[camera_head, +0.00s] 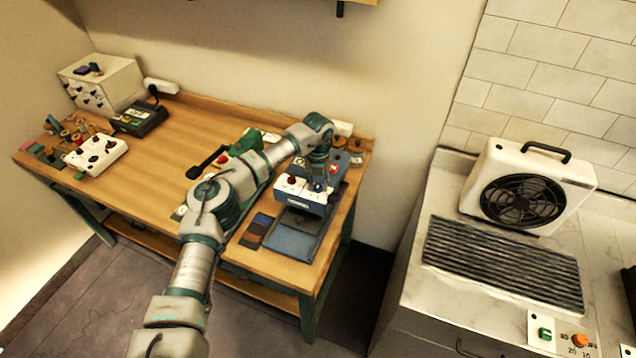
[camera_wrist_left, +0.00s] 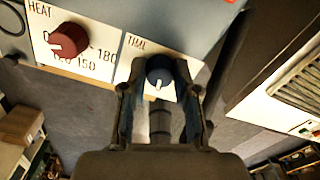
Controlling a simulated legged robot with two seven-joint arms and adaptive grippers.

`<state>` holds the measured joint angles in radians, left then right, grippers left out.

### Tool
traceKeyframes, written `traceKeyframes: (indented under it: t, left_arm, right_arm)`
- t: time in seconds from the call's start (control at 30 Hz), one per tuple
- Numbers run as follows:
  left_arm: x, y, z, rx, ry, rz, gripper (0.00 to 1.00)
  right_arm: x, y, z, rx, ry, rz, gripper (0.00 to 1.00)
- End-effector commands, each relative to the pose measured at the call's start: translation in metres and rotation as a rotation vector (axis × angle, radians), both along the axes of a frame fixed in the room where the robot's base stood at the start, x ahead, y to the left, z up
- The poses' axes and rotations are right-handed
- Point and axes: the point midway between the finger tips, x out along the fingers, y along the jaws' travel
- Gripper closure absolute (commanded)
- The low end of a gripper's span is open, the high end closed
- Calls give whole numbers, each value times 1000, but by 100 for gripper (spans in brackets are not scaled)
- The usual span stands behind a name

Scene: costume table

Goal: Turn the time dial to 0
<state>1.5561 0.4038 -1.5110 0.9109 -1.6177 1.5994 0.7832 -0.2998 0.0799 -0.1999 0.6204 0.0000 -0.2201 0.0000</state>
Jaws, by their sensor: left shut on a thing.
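The heat press (camera_head: 298,205), a blue and white machine, stands at the right end of the wooden table. The time dial (camera_wrist_left: 160,67) is a dark blue knob under the word TIME, with a white pointer mark toward the bottom of the picture. My left gripper (camera_wrist_left: 160,88) is shut on this dial, one finger at each side; in the head view it is at the press front (camera_head: 319,184). The fingers hide the dial's numbers. My right gripper is in neither view.
A red HEAT dial (camera_wrist_left: 70,40) sits left of the time dial. Colour swatches (camera_head: 256,230) lie left of the press. A control box (camera_head: 96,154) and a dark device (camera_head: 139,117) stand on the table's left. A fan (camera_head: 525,190) stands on the right counter.

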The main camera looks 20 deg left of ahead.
Motion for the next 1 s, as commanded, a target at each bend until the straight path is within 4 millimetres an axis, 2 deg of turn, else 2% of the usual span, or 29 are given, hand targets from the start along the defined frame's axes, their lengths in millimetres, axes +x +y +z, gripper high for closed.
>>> traceKeyframes:
  t: [1.0]
  left_arm:
    - [1, 1, 1, 0, -3, -959, 100]
  right_arm:
    - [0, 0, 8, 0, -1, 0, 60]
